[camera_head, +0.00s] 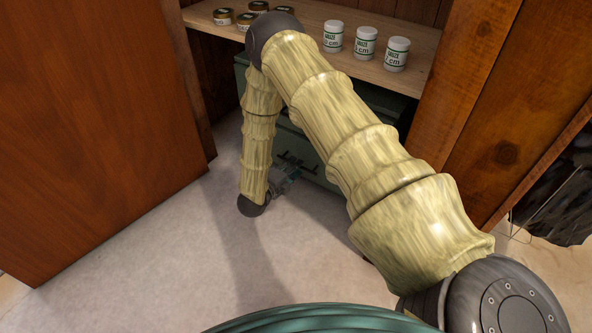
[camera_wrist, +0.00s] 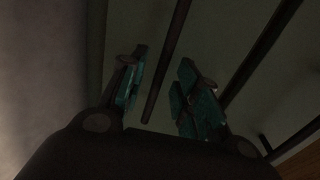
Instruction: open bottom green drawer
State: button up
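The green drawer unit (camera_head: 290,143) stands on the floor under the wooden shelf, largely hidden behind my arm. A dark handle (camera_head: 298,162) shows low on its front. My gripper (camera_head: 287,181) is down in front of the lower part of the unit, close to the handle. In the wrist view, my gripper's two teal fingers (camera_wrist: 160,95) are apart. A dark bar, which looks like a handle (camera_wrist: 165,62), runs through the gap between them against the dim green drawer front (camera_wrist: 215,40). I cannot tell whether a finger touches the bar.
Three white gauze jars (camera_head: 365,43) and several small brown tins (camera_head: 223,16) stand on the shelf (camera_head: 310,25). A brown wooden door panel (camera_head: 90,130) is at the left, a wooden post (camera_head: 465,95) at the right. The pale floor (camera_head: 190,250) in front is clear.

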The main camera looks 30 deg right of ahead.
jog(key=shift+b+x, duration=0.4)
jog(key=shift+x, duration=0.8)
